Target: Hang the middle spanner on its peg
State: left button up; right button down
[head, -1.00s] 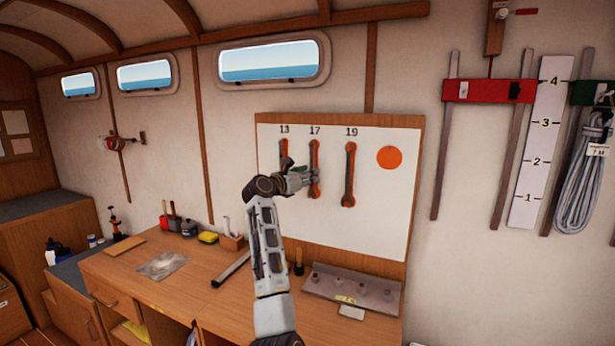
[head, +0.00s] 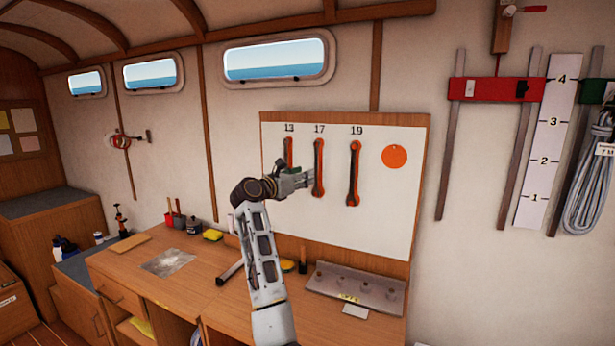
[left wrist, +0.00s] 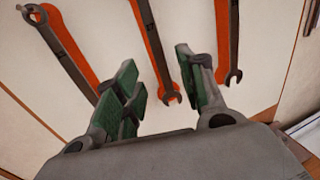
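The middle spanner (head: 319,168), grey beside its orange silhouette, hangs upright under the number 17 on the white board (head: 283,222). Its lower jaw end (left wrist: 168,96) lies beyond the gap between my fingers in the left wrist view. My left gripper (head: 309,178) is just left of this spanner in the head view. Its green-padded fingers (left wrist: 157,62) are open and apart, with nothing held between them. The peg is too small to make out. The left spanner (head: 288,150), under 13, is partly hidden by my gripper. My right gripper is not in view.
The right spanner (head: 353,172) hangs under 19, beside an orange disc (head: 394,156). Coiled line (head: 590,190) hangs far right.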

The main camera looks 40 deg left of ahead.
pick_arm(q)
jog(key=s, duration=0.6)
jog(key=shift+s+d, duration=0.15)
jog(key=shift+s, duration=0.15)
dwell(0.5)
